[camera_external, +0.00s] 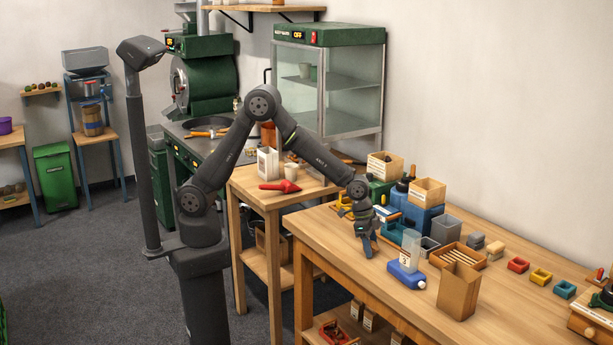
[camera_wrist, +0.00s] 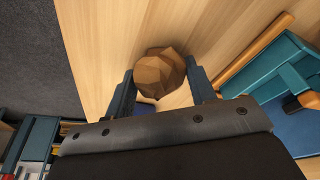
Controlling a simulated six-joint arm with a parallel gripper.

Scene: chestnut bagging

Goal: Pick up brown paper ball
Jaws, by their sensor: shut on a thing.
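The brown paper ball (camera_wrist: 160,72) is a faceted, crumpled brown lump in the wrist view, over the light wooden table (camera_wrist: 110,30). My gripper (camera_wrist: 163,88) has one finger on each side of the ball and is shut on it. In the external view my gripper (camera_external: 368,248) points down at the left edge of the table (camera_external: 345,275). The ball is not distinguishable there. I cannot tell whether the ball still touches the table.
A blue bottle (camera_external: 406,275) lies right of my gripper, with a numbered card (camera_external: 404,258) by it. A brown paper bag (camera_external: 458,291) stands further right. A teal tray (camera_wrist: 265,65) with a wooden handle is close on the right in the wrist view. Table edge is on the left.

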